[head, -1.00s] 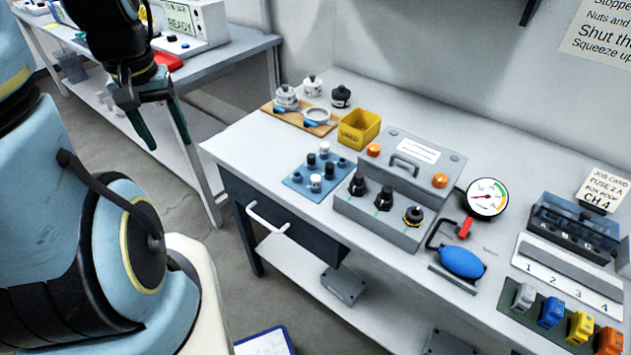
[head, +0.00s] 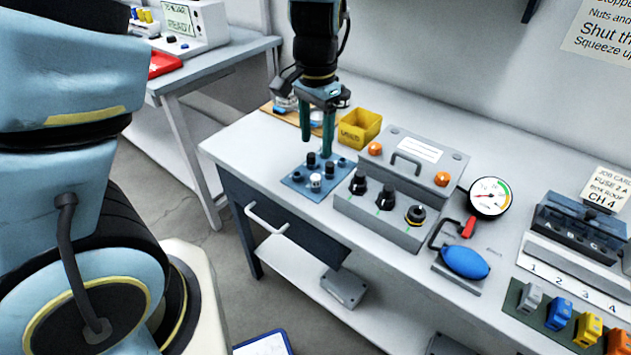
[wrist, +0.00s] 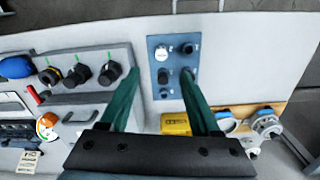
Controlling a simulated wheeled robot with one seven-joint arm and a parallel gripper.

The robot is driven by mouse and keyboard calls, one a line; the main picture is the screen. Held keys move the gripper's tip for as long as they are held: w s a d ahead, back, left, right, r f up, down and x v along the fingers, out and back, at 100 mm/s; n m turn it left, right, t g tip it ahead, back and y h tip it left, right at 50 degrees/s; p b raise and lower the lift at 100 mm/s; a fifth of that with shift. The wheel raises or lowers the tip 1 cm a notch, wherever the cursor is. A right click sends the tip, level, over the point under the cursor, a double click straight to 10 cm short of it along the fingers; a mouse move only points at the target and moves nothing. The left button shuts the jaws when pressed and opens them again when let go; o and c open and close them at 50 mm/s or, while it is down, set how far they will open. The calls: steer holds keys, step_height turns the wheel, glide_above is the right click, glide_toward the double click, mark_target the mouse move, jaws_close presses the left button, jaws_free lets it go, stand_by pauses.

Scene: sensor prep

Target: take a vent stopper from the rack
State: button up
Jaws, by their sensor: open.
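The rack is a blue plate (head: 303,190) on the bench, holding several small stoppers. One stopper has a white body (head: 316,183); two taller black ones (head: 311,160) (head: 330,167) stand behind it, with low dark pieces at the sides. The wrist view also shows the rack (wrist: 174,63), with a white-topped stopper (wrist: 161,53) and several dark ones. My gripper (head: 317,147) is open, pointing down above the rack's back part, with nothing between its green fingers. In the wrist view its fingertips (wrist: 160,72) straddle the rack's area. The finger hides part of the right-hand stopper.
A grey box with black knobs (head: 377,222) stands close right of the rack. A yellow bin (head: 372,122) is behind it. A wooden board with jars (head: 275,112) lies at the back left, partly behind my gripper. Bare bench lies left of the rack (head: 240,145).

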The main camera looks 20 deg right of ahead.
mark_target(315, 177)
steer(key=f+p, duration=0.1)
steer(key=f, duration=0.9)
steer(key=shift+w+f+p, duration=0.15)
steer(key=shift+w+p, duration=0.05)
steer(key=shift+p, duration=0.15)
jaws_close()
